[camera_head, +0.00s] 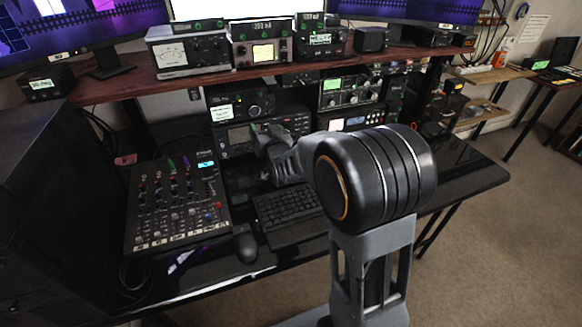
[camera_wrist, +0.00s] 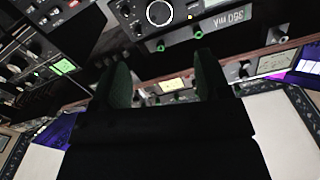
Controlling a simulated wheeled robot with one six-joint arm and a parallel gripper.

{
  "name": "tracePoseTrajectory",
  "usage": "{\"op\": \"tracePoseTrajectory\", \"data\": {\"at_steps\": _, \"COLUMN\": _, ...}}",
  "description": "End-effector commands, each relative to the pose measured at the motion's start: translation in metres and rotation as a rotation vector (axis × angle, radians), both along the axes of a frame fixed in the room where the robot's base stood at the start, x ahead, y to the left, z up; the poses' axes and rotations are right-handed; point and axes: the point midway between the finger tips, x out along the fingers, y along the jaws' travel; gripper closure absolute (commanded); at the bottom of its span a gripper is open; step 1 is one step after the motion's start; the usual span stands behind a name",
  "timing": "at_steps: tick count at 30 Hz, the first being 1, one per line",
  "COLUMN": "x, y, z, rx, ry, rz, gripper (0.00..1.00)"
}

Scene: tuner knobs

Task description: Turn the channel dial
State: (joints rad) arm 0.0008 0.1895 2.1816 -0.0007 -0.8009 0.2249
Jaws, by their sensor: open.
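My gripper (camera_head: 266,132) is at the far end of my arm in the head view, in front of the equipment under the shelf. In the wrist view its two dark fingers (camera_wrist: 163,78) stand apart with nothing seen between them. A round dial with a bright white ring (camera_wrist: 159,13) shows at the top of the wrist view, beyond the fingertips and apart from them. I cannot tell whether it is the channel dial. In the head view a wide radio (camera_head: 238,137) sits behind my gripper, which hides part of its front.
A mixing console (camera_head: 178,205), a keyboard (camera_head: 287,203) and a mouse (camera_head: 245,246) lie on the black desk. A red-brown shelf (camera_head: 125,88) above carries meters and monitors. More radios (camera_head: 349,92) stand under it. The desk's right end is clear.

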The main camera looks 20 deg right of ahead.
Motion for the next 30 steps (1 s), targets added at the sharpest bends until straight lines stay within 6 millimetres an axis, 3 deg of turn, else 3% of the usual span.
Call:
{"op": "tracePoseTrajectory", "data": {"at_steps": 2, "x": -0.018, "y": 0.000, "z": 0.000, "rx": 0.000, "ry": -0.001, "rz": 0.000, "gripper": 0.30}}
{"op": "tracePoseTrajectory", "data": {"at_steps": 4, "x": -0.024, "y": 0.000, "z": 0.012, "rx": -0.012, "ry": 0.060, "rz": 0.000, "gripper": 0.30}}
{"op": "tracePoseTrajectory", "data": {"at_steps": 14, "x": -0.072, "y": 0.002, "z": 0.025, "rx": -0.068, "ry": 0.384, "rz": 0.015, "gripper": 0.30}}
{"op": "tracePoseTrajectory", "data": {"at_steps": 30, "x": -0.174, "y": 0.004, "z": 0.040, "rx": -0.143, "ry": 0.843, "rz": 0.069, "gripper": 0.30}}
